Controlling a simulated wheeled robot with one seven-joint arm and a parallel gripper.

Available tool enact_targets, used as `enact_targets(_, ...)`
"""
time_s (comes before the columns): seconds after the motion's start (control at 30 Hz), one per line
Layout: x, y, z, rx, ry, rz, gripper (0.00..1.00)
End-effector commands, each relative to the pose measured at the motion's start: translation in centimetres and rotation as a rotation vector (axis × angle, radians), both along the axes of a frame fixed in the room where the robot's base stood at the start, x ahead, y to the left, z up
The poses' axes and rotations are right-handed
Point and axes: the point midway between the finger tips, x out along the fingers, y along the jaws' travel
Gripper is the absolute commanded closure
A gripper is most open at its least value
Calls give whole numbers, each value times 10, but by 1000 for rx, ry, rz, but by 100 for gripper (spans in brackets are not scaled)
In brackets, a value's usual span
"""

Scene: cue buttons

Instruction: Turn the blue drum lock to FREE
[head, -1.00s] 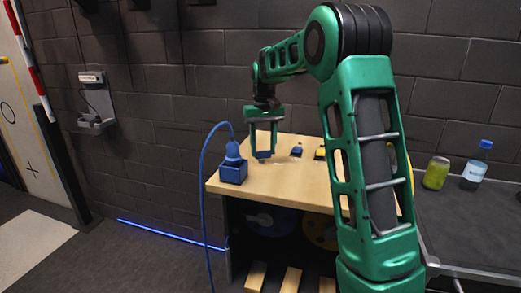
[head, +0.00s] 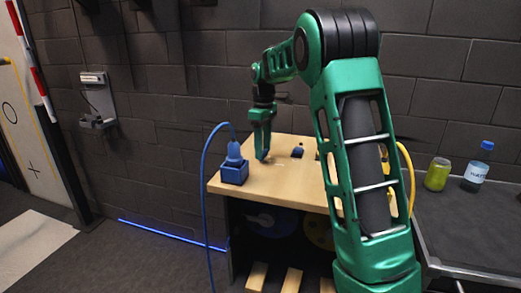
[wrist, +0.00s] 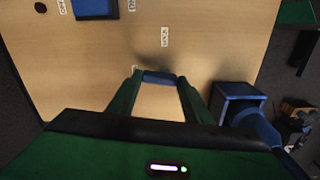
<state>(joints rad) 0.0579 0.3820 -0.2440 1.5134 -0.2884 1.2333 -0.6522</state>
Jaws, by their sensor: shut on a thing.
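The blue drum lock (wrist: 158,77) shows in the wrist view as a short blue bar between the two fingers; most of its body is hidden. My gripper (wrist: 157,84) is shut on it, one finger at each end of the bar. In the head view, my gripper (head: 262,154) points down at the table top and is seen edge-on, covering nearly all of the lock. A small white label (wrist: 164,37) lies beyond the lock in the wrist view. A second label is partly hidden at the lock's left end. I cannot read either surely.
A blue socket box (head: 234,173) with a blue plug and cable stands at the left corner of the wooden table (head: 275,183). A small dark-blue control (head: 297,152) sits right of the gripper. A can (head: 437,174) and bottle (head: 477,167) stand on the side bench.

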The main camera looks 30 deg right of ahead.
Motion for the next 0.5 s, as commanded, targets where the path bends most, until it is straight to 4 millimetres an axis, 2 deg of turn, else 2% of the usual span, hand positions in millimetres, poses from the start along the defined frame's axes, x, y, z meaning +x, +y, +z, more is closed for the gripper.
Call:
enact_targets(0.2, 3, 1, 2, -1, -9, 102, 77)
enact_targets(0.5, 3, 0, 2, -2, -10, 153, 77)
